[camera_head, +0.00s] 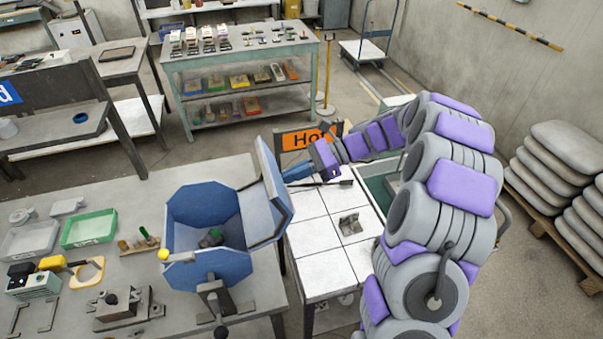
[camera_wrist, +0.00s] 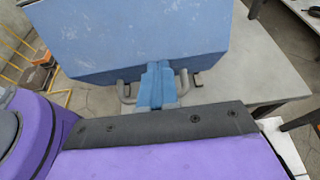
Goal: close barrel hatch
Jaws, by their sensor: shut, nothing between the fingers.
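The blue barrel (camera_head: 205,268) stands on the grey table with its opening facing up, and a small dark green item shows inside. Its hatch (camera_head: 265,205) is open and stands nearly upright on the barrel's right side. My gripper (camera_head: 290,176) is shut and empty, on the right, outer side of the hatch. In the wrist view the blue fingers (camera_wrist: 157,70) reach to the lower edge of a large blue panel that looks like the hatch (camera_wrist: 140,35). Whether they touch it I cannot tell. Grey curved brackets show on both sides of the fingers.
A white tiled table (camera_head: 310,235) with a small metal part (camera_head: 350,224) stands right of the barrel. An orange sign (camera_head: 305,139) stands behind the gripper. Stacked sacks (camera_head: 565,150) are far right.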

